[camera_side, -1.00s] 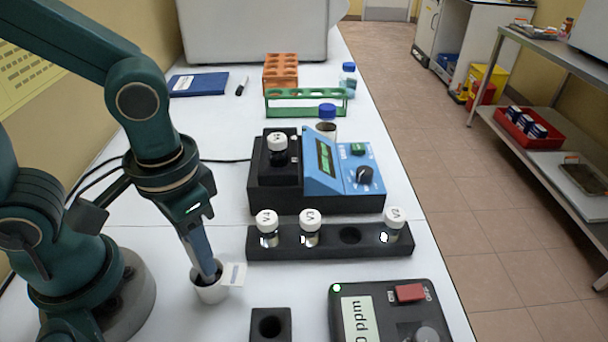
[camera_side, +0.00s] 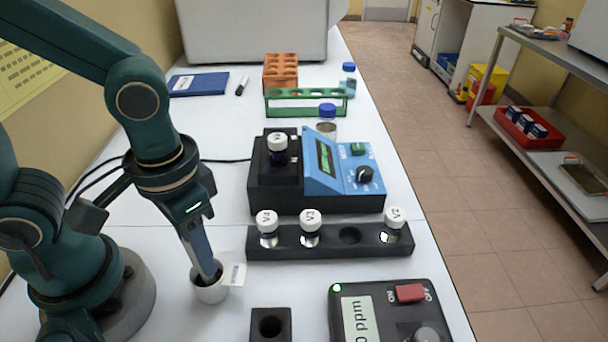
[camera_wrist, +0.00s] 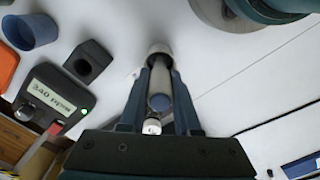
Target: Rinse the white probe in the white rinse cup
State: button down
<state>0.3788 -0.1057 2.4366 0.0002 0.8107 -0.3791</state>
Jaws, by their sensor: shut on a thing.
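My gripper (camera_side: 207,268) points down with its fingertips at the mouth of the white rinse cup (camera_side: 211,292), at the table's left side beside my base. In the wrist view my gripper (camera_wrist: 160,100) is shut on the probe (camera_wrist: 163,82), a pale grey-white cylinder with a bluish round end facing the camera. The probe's far end reaches the white cup (camera_wrist: 159,49); its tip is hidden there, so its depth inside cannot be told. In the side view the fingers hide the probe. The cup stands upright with a small white label at its right.
A black block (camera_side: 271,325) with an empty hole stands right of the cup, next to a dark meter (camera_side: 385,312) with a ppm display. Behind are a black rack (camera_side: 330,240) of white-capped vials and a blue instrument (camera_side: 343,170). Bare table lies around the cup.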

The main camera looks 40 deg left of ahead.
dwell(0.6)
jog(key=shift+r, duration=3.9)
